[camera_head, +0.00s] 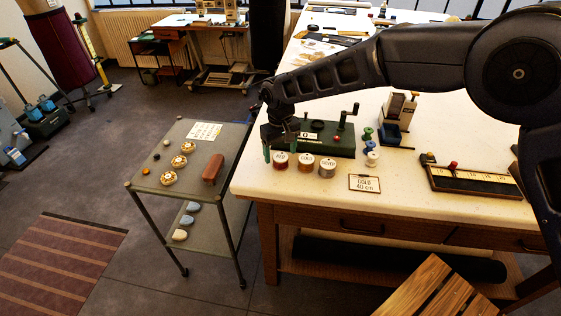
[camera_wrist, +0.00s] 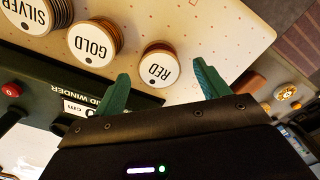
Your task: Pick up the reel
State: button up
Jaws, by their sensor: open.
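Three labelled reels stand in a row on the white table. In the head view they are the red reel (camera_head: 281,161), the gold reel (camera_head: 305,165) and the silver reel (camera_head: 327,168). The wrist view shows the red reel (camera_wrist: 160,68), the gold reel (camera_wrist: 95,42) and the silver reel (camera_wrist: 38,16). My gripper (camera_head: 282,152) is open above the table's left corner, by the red reel. In the wrist view its green fingers (camera_wrist: 163,90) are spread with the red reel showing between them in the picture. Whether they touch it cannot be told.
A green winder (camera_head: 325,138) with a crank stands just behind the reels. A "GOLD 40 cm" card (camera_head: 364,183) lies in front, with small green, blue and white spools (camera_head: 371,152) to the right. A grey cart (camera_head: 187,190) stands left of the table (camera_head: 268,193).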

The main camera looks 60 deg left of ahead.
notch_tip(320, 180, down, 3)
jog(key=shift+r, duration=0.1)
jog(key=c, duration=1.1)
jog(key=shift+o, duration=0.2)
